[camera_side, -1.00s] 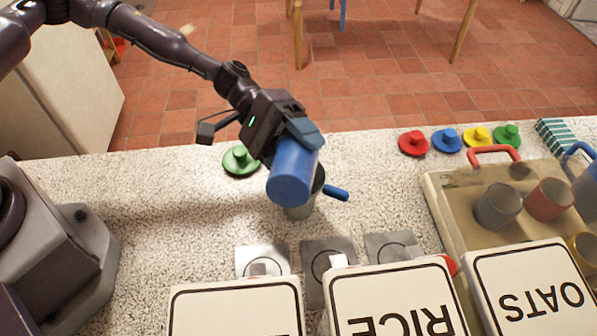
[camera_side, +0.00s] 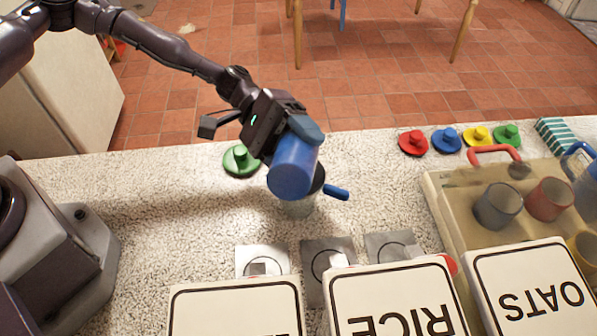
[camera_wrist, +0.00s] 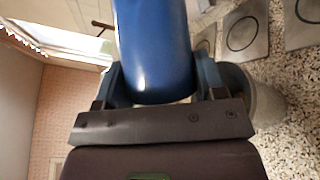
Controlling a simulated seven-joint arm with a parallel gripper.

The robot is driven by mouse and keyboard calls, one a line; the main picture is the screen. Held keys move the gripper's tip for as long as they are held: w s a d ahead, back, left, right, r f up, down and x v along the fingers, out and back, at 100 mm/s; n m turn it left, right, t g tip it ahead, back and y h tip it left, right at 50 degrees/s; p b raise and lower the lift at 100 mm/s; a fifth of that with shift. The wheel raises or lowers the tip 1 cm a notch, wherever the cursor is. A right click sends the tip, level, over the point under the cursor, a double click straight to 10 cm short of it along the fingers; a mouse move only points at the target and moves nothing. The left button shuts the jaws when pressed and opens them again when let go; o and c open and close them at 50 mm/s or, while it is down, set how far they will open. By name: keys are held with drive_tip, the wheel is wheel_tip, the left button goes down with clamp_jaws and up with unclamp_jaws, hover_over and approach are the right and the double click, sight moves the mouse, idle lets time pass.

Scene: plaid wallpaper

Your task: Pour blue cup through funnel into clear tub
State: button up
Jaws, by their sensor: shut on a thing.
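My gripper (camera_side: 287,140) is shut on the blue cup (camera_side: 292,170) and holds it tilted above the counter. In the wrist view the blue cup (camera_wrist: 155,50) sits between the two fingers, and its mouth is out of sight. Behind and below the cup stands a greyish, see-through tub (camera_side: 300,207), mostly hidden. A dark rim, which may be the funnel, shows at the cup's right with a blue handle (camera_side: 337,192) sticking out. I cannot tell whether anything is flowing out of the cup.
A green lid (camera_side: 240,160) lies left of the cup. Three grey plates with circles (camera_side: 328,262) lie in front, behind boxes marked RICE (camera_side: 398,300) and OATS (camera_side: 530,290). A tray (camera_side: 440,205) with several cups stands right. Coloured lids (camera_side: 446,140) lie at the back.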

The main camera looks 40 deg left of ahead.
drive_tip(key=shift+w, duration=0.1)
idle(0.3)
drive_tip(key=shift+w+a+r+n+h, duration=0.2)
drive_tip(key=shift+r+n+h, duration=0.55)
drive_tip(key=shift+n+h, duration=0.05)
idle(0.5)
